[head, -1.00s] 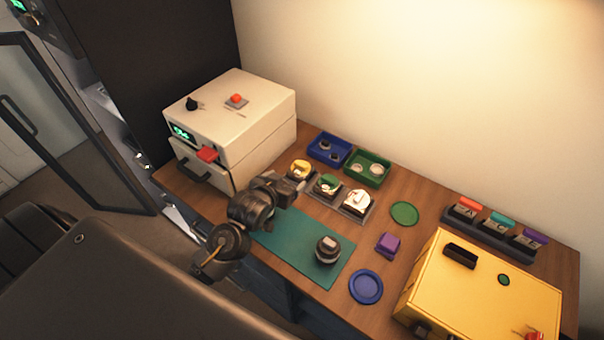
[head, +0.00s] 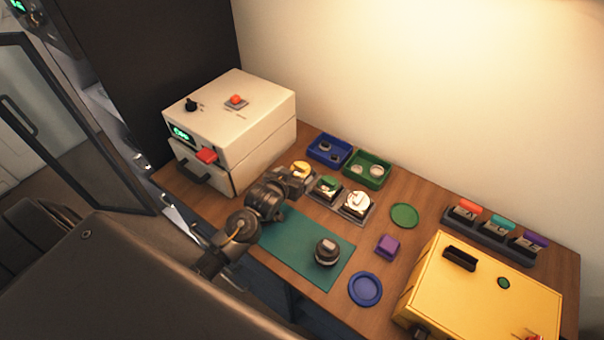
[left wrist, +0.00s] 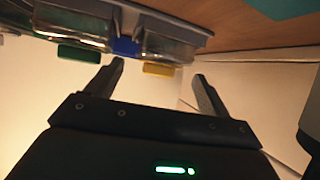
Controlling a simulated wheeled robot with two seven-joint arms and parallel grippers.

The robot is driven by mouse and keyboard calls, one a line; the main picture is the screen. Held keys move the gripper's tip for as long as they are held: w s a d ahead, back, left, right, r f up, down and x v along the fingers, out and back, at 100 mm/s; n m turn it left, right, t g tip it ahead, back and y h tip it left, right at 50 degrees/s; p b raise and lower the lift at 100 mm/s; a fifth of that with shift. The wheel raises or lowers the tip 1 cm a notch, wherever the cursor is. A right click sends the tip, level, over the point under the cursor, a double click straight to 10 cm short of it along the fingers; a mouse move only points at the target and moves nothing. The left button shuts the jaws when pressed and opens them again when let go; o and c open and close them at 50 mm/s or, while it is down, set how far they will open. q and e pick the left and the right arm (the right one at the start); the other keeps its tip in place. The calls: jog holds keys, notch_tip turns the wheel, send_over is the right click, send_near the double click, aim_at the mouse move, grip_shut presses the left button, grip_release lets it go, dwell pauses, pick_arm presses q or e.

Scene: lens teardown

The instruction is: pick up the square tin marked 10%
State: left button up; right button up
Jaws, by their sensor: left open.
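A row of three tins stands behind the green mat: one with a yellow top (head: 301,168), one with a green top (head: 329,184) and one with a pale top (head: 358,202). No 10% mark is legible, so I cannot tell which is the named tin. My left gripper (head: 302,184) is at the yellow-topped end of the row and partly hides that tin. In the left wrist view the gripper (left wrist: 162,80) is open and empty. A yellow tab (left wrist: 158,69) shows between its fingers and a green tab (left wrist: 78,53) to the left. My right gripper is not in view.
A white oven-like box (head: 240,125) stands to the left. Blue (head: 318,153) and green (head: 352,172) trays lie behind the tins. A dark round part (head: 327,252) sits on the mat (head: 290,240). A purple block (head: 388,247) and a yellow box (head: 480,290) stand to the right.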

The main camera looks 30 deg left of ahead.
aim_at(299, 171)
pick_arm(q)
jog(key=p+x, duration=0.1)
jog(key=x, duration=0.3)
jog(key=shift+w+f, duration=0.2)
jog(key=shift+w, duration=0.05)
jog(key=c, duration=0.8)
